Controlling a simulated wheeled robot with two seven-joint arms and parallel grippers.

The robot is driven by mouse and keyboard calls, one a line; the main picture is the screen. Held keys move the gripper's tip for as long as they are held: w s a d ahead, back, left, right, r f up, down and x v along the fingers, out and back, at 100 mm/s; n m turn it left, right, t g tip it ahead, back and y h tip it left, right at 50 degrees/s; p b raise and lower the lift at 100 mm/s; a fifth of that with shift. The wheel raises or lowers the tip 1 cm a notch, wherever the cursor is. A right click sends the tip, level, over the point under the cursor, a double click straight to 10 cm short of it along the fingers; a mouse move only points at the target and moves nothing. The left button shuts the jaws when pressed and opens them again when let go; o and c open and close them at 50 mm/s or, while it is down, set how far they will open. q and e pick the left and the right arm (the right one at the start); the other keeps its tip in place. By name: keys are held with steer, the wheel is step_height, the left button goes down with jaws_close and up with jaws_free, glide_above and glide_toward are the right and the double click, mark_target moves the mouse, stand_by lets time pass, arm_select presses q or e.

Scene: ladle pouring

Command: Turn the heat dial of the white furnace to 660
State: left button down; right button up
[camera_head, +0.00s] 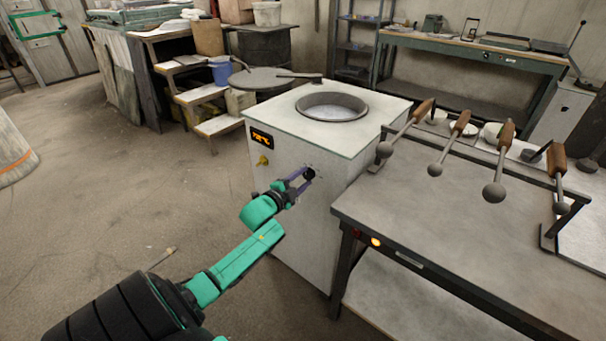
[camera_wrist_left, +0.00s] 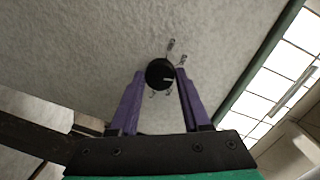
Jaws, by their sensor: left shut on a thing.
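The white furnace (camera_head: 296,240) stands in the middle of the head view, with a round opening (camera_head: 331,107) on its top. A small display (camera_head: 262,137) with orange characters is on its front face; I cannot read it surely. The black heat dial (camera_wrist_left: 161,73) sits on the front face, with a light pointer mark and small marks around it. My left gripper (camera_head: 303,179) reaches the front face, its purple fingers on both sides of the dial and shut on it. In the left wrist view, the fingertips sit at the dial's edges. My right gripper is not in view.
A yellow knob (camera_head: 262,160) is below the display. A grey table (camera_head: 450,210) with several wooden-handled ladles (camera_head: 495,190) on a rack stands close on the furnace's right. The floor (camera_head: 130,200) on the left is clear.

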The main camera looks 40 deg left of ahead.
arm_select(q)
steer(key=n+p, duration=0.1)
steer(key=n, duration=0.2)
steer(key=shift+h, duration=0.3)
steer(key=n+p, duration=0.1)
steer(key=n, duration=0.2)
steer(key=shift+n+h, duration=0.3)
steer(key=n, duration=0.3)
steer(key=shift+f, duration=0.1)
steer(key=shift+n+h, duration=0.5)
steer(key=shift+n, duration=1.6)
steer(key=shift+c, duration=1.8)
jaws_free()
steer(key=shift+s, duration=0.1)
